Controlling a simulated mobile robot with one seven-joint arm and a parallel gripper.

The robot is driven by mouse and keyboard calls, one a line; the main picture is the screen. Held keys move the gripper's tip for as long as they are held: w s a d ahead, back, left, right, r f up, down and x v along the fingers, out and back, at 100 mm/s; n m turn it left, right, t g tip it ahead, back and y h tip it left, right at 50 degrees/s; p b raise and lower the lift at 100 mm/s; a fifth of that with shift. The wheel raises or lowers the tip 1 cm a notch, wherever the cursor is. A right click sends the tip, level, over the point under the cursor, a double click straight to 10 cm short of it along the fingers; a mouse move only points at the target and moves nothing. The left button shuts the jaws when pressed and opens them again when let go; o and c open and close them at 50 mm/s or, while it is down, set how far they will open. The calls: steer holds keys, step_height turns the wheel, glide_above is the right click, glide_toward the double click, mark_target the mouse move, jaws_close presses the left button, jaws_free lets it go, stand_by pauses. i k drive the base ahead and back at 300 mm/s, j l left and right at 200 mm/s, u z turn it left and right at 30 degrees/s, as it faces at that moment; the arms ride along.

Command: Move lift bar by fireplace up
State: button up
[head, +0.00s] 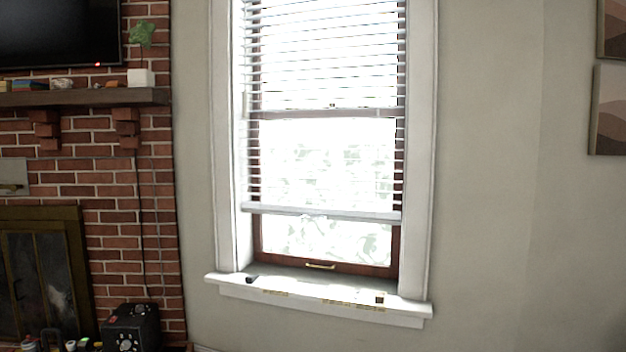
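A window with a white frame stands to the right of the brick fireplace (100,190) in the head view. White slatted blinds (325,60) hang over most of it. Their white bottom bar (320,211) runs across the window below the middle, tilted slightly in the picture. Below it, bare glass and the brown lower sash (345,267) show. A small brass handle (320,266) sits on the sash's bottom rail, which looks down at the sill. I cannot tell which of the two bars is the lift bar. My gripper is not in view.
The white sill (320,290) juts out and carries small dark objects. A dark box-shaped device (131,327) stands at the lower left by the hearth. A wooden mantel (80,97) holds small items and a plant. The wall right of the window is clear below the pictures.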

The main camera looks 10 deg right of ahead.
mark_target(288, 214)
steer(key=i+l, duration=0.2)
steer(key=i, duration=0.4)
steer(key=i+l+z, duration=0.1)
steer(key=i, duration=0.45)
steer(key=i+l, duration=0.2)
steer(key=i, duration=0.4)
steer(key=i+l, duration=0.15)
steer(key=i, duration=0.45)
steer(key=z, duration=0.05)
